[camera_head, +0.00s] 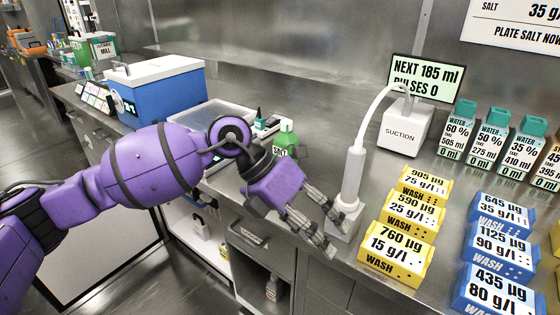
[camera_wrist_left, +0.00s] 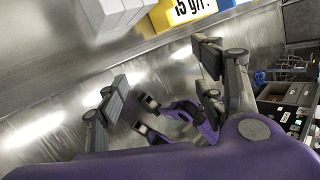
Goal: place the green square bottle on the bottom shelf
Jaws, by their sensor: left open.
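A green bottle (camera_head: 286,138) with a white SALT label stands on the steel counter in the head view. My left arm partly hides its lower part, so I cannot tell its full shape. My left gripper (camera_head: 331,234) is open and empty over the counter's front edge, in front of the bottle and to its right. An open cabinet below the counter has a low shelf (camera_head: 212,252), partly hidden by my arm.
The suction stand (camera_head: 348,190) is close beside my left fingers. Yellow wash boxes (camera_head: 392,253) and blue wash boxes (camera_head: 497,290) stand to the right. A blue cooler (camera_head: 165,92) stands behind my arm. A second open compartment (camera_head: 262,272) holds a small bottle.

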